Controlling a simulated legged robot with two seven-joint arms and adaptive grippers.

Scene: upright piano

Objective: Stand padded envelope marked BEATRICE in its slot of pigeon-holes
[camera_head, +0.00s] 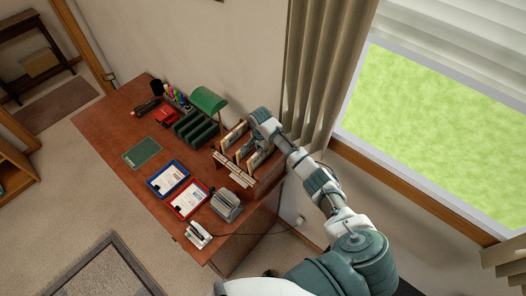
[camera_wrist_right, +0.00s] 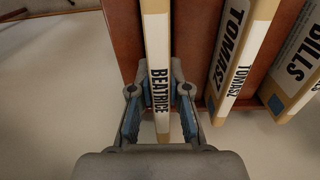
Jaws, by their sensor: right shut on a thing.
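The padded envelope marked BEATRICE (camera_wrist_right: 158,60) stands on edge between the fingers of my right gripper (camera_wrist_right: 160,115), its label facing the wrist camera. My right gripper is shut on it, with a finger on each side. The envelope's far part lies in a compartment of the wooden pigeon-holes (camera_wrist_right: 122,45); how deep it sits I cannot tell. In the head view my right gripper (camera_head: 262,118) is over the pigeon-holes (camera_head: 232,171) at the desk's back right. My left gripper is not in view.
Envelopes marked TOMASZ (camera_wrist_right: 232,50) and BILLS (camera_wrist_right: 298,65) stand in slots to the right. On the desk (camera_head: 130,115) are a green lamp (camera_head: 208,99), a green rack (camera_head: 196,130), a blue tray (camera_head: 168,179), a red tray (camera_head: 188,199) and a grey device (camera_head: 227,205). A curtain (camera_head: 318,70) hangs beside my arm.

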